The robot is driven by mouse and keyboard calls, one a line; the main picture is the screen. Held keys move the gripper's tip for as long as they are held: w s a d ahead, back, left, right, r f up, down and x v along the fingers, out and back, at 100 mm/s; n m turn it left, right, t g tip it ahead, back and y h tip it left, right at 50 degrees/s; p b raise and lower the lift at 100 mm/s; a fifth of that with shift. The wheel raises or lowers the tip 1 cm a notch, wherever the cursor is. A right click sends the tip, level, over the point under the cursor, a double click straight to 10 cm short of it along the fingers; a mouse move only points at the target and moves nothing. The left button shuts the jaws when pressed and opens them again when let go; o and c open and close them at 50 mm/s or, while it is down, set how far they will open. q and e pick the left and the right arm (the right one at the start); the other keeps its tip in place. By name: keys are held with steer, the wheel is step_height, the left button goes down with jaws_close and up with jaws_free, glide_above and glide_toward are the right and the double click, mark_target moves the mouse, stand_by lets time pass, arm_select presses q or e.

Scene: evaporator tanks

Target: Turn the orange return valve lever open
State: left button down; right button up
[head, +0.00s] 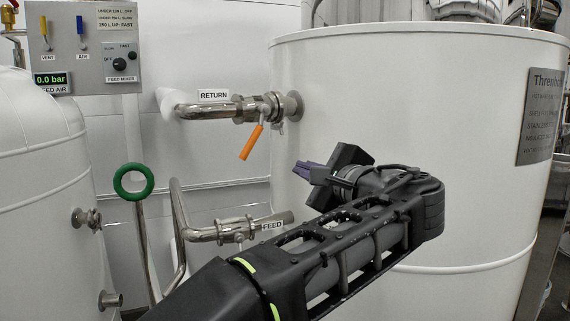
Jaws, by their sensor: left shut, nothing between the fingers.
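The orange return valve lever (251,142) hangs down and slightly left from the valve (270,108) on the RETURN pipe (207,110), which enters the large white tank (420,110). My left gripper (300,171) is to the right of and a little below the lever, in front of the tank. Its fingers are shut with nothing between them and point left. It appears apart from the lever. My right gripper does not show.
A FEED pipe with a valve (235,231) runs below, partly behind my left arm. A green ring handle (133,181) stands at left. A control panel (84,45) is at upper left, above a smaller white tank (40,170). The space around the lever looks clear.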

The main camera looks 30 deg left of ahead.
mark_target(253, 133)
arm_select(q)
steer(key=shift+a, duration=0.2)
steer(key=w+a+r+p, duration=0.1)
steer(key=w+a+p, duration=0.2)
steer(key=a+p, duration=0.3)
steer(key=shift+a+r, duration=0.2)
steer(key=shift+a, duration=2.3)
